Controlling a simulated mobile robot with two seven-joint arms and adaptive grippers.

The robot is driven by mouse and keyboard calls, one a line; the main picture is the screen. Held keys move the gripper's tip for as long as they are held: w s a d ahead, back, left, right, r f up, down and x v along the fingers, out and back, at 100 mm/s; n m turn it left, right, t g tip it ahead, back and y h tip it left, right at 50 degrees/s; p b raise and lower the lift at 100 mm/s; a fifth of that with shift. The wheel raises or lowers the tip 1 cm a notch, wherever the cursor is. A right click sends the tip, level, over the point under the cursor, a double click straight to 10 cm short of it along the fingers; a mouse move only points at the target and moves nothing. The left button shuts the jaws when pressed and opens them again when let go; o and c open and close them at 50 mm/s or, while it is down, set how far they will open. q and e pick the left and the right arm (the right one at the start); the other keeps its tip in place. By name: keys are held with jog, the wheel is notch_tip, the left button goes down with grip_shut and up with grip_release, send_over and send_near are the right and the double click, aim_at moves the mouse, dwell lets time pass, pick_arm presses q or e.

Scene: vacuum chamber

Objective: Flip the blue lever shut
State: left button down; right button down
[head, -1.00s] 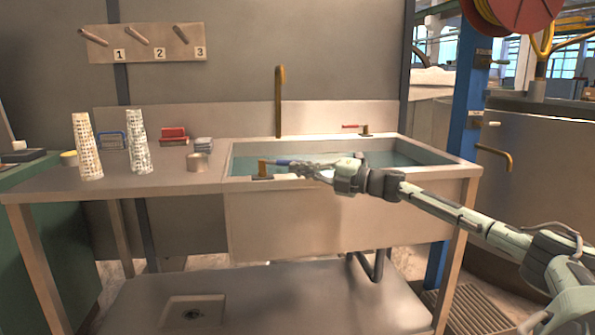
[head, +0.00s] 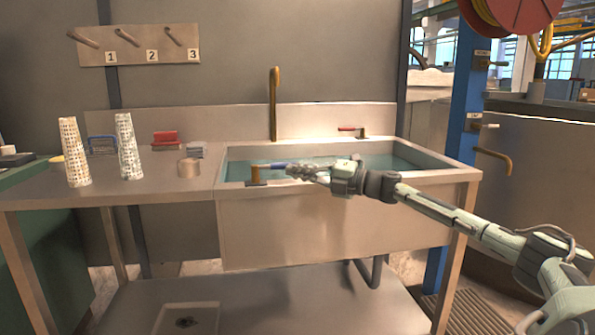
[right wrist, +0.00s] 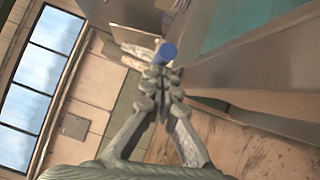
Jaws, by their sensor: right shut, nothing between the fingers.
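The blue lever (head: 277,167) sits on a brass valve post (head: 255,173) at the front left corner of the sink. It lies roughly level and points right, toward my right gripper (head: 295,170). My right gripper is shut and empty, with its fingertips at or very near the lever's free end; I cannot tell whether they touch. In the right wrist view the round blue end (right wrist: 167,51) shows just beyond the closed fingertips (right wrist: 158,68). The rest of the lever is hidden there. My left gripper is not in view.
The sink (head: 350,215) holds water, and a tall brass spout (head: 273,105) stands behind it. A red-handled valve (head: 350,130) is on the back rim.

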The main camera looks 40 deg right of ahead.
jog(key=shift+w+d+r, duration=0.1)
jog(key=shift+d+r, duration=0.35)
jog(key=shift+d, duration=0.05)
jog(key=a+f+v, duration=0.1)
jog(key=v, duration=1)
jog(key=shift+s+d, duration=0.25)
jog(key=shift+s, duration=0.3)
